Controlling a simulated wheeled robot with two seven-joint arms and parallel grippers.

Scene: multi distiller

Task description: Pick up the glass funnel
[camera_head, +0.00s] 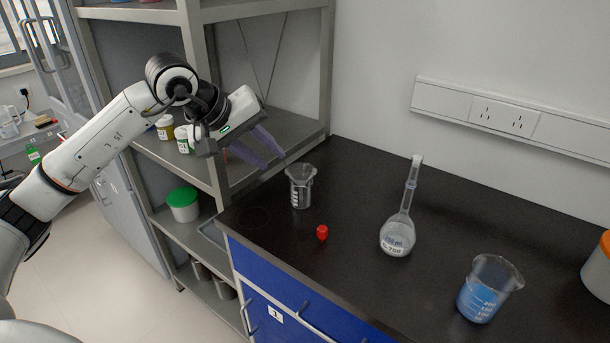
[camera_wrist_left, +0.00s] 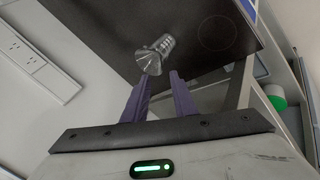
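The clear glass funnel (camera_head: 301,172) shows in the head view as a flared rim at the top of a small clear beaker (camera_head: 299,195) at the back left of the black bench. Funnel and beaker overlap, and the funnel's stem is hard to make out. The funnel also shows in the left wrist view (camera_wrist_left: 149,62), just beyond the fingertips. My left gripper (camera_head: 275,151) is up and left of the funnel in the head view, its purple fingers pointing down toward it. In the left wrist view the fingers (camera_wrist_left: 161,76) are apart with nothing between them. My right gripper is not in view.
A red stopper (camera_head: 322,232) lies in front of the beaker. A long-necked flask (camera_head: 398,238) stands at mid-bench. A beaker of blue liquid (camera_head: 483,299) and an orange-lidded container (camera_head: 600,270) are at right. A metal shelf (camera_head: 326,75) borders the bench at left.

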